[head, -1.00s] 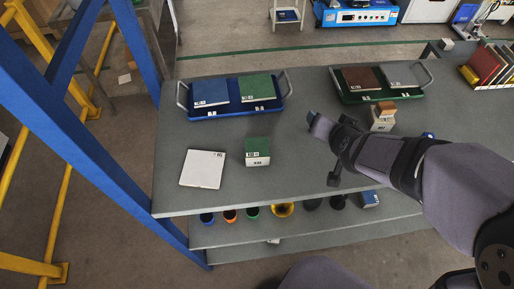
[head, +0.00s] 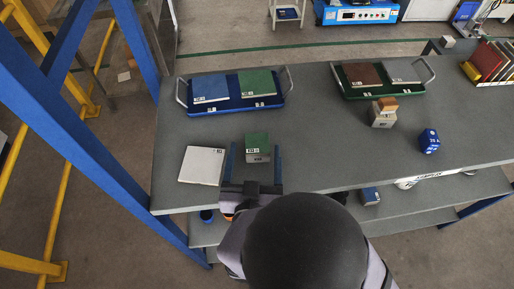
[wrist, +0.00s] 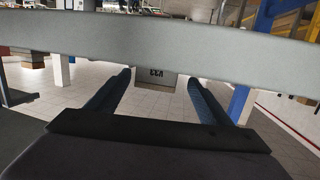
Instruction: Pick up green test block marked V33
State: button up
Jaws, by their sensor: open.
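The green test block (head: 257,141) stands on the grey table near its front edge in the head view, with a green top and a grey front bearing a label. My gripper (head: 255,148) is open, its two blue fingers on the left and right of the block, with a small gap at each side. In the wrist view the block's grey face (wrist: 155,79) shows upside down with the mark V33. It sits between the tips of my open gripper (wrist: 159,77). I cannot tell how far the fingertips reach along the block's sides.
A white tile (head: 202,165) lies close left of my left finger. A blue tray (head: 234,109) with blue and green tiles is behind. The table's middle is clear.

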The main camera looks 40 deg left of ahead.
aim_at(258, 135)
jog(key=shift+p+x, duration=0.95)
jog(key=shift+x, duration=0.65)
jog(key=shift+f+p+x, duration=0.15)
jog(key=shift+p+x, duration=0.3)
jog(key=shift+x, duration=0.55)
jog(key=shift+f+p+x, duration=0.1)
jog(key=shift+p+x, duration=0.3)
jog(key=shift+x, duration=0.65)
jog(key=shift+d, duration=0.2)
jog(key=shift+c, duration=0.2)
jog(key=c, duration=1.5)
